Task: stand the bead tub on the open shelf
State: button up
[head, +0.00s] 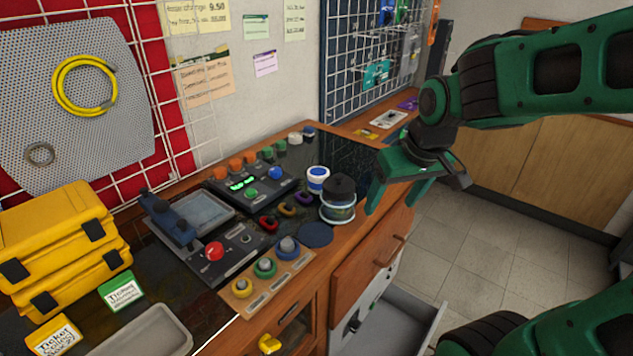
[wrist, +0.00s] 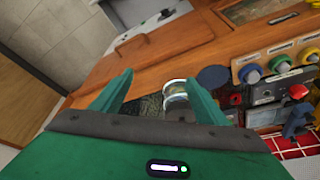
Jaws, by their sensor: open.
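Two small containers stand close together near the bench's front edge in the head view: a clear jar (head: 338,212) with a black top and pale rings, and a white tub (head: 318,174) with a blue band. I cannot tell for sure which is the bead tub. My gripper (head: 392,203) is open and empty, just right of the clear jar, fingers pointing down toward the bench edge. In the wrist view the ringed jar (wrist: 175,88) shows beside the right finger of my gripper (wrist: 158,82), partly hidden by it. I cannot clearly make out the open shelf.
Left of the jar are a dark blue disc (head: 316,235), a knob panel (head: 265,274) and a red-button box (head: 228,252). Yellow cases (head: 62,245) stand at far left. An open drawer (head: 395,322) juts out below. A wire grid (head: 345,60) stands behind.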

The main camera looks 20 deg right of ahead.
jog(key=w+a+n, duration=0.1)
jog(key=w, duration=0.1)
jog(key=w+a+r+y, duration=0.1)
jog(key=w+a, duration=0.1)
jog(key=w, duration=0.1)
jog(key=w+a+n, duration=0.1)
jog(key=w, duration=0.2)
jog(key=shift+w+a+r+n+y, duration=0.2)
jog(key=shift+a+r+n+y, duration=0.1)
jog(key=shift+r, duration=0.1)
jog(key=n, duration=0.4)
send_near(318, 171)
jog(key=shift+y, duration=0.3)
jog(key=x, duration=1)
jog(key=shift+s+d+f, duration=0.15)
jog(key=shift+d+f, duration=0.1)
jog(key=shift+f, duration=0.1)
jog(key=c, duration=1.3)
jog(key=shift+r, duration=0.2)
